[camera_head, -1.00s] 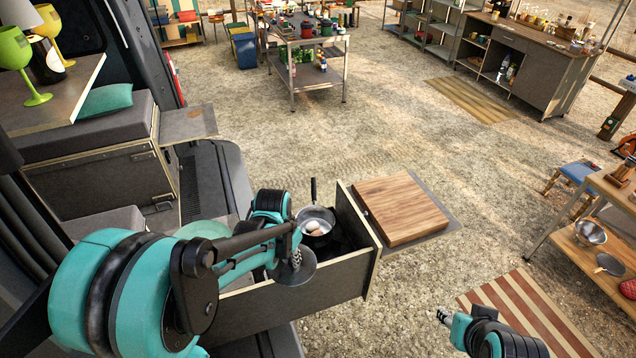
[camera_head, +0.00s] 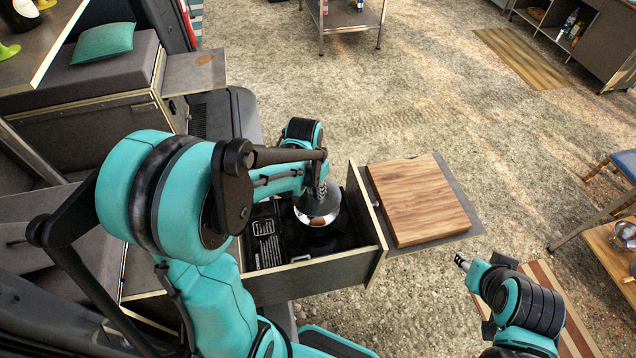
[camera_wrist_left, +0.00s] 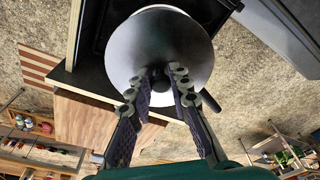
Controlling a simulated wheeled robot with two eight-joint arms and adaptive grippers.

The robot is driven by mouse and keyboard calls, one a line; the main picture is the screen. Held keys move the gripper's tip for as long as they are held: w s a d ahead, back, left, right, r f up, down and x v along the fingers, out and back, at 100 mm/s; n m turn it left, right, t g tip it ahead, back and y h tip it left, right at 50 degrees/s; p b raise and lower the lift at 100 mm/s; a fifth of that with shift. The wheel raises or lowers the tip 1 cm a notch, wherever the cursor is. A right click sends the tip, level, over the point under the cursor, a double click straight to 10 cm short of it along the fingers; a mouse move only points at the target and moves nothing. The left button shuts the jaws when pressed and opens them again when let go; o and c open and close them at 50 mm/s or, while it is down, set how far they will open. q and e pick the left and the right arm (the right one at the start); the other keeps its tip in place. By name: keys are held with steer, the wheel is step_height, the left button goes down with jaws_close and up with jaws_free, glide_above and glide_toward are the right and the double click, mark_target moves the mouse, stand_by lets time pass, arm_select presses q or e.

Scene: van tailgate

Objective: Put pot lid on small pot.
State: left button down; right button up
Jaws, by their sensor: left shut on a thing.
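The round metal pot lid (camera_head: 318,210) is over the open drawer, and my left gripper (camera_wrist_left: 160,82) is shut on its knob. In the left wrist view the lid (camera_wrist_left: 150,38) fills the space beyond my fingers, with a dark handle (camera_wrist_left: 211,101) showing beside it. The small pot is mostly hidden under the lid and my left arm. I cannot tell whether lid and pot touch. My right gripper (camera_head: 462,262) is away to the right of the drawer, too small to judge its fingers.
The drawer (camera_head: 310,278) stands open, with a dark stove unit (camera_head: 265,245) inside. A wooden cutting board (camera_head: 418,200) lies on a shelf at the drawer's right side. Gravel ground beyond is open. A wooden table (camera_head: 605,245) stands at far right.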

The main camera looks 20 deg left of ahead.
mark_target(315, 195)
arm_select(q)
steer(key=f+b, duration=0.1)
steer(key=f, duration=0.2)
steer(key=shift+w+b, duration=0.4)
steer(key=shift+s+f+b, duration=0.2)
steer(key=shift+f+b, duration=0.5)
steer(key=shift+f, duration=0.1)
steer(key=shift+w+f+b, duration=0.1)
steer(key=shift+f+b, duration=0.35)
steer(key=shift+f, duration=0.1)
steer(key=shift+f+b, duration=0.25)
steer(key=shift+b, duration=0.25)
stand_by(0.6)
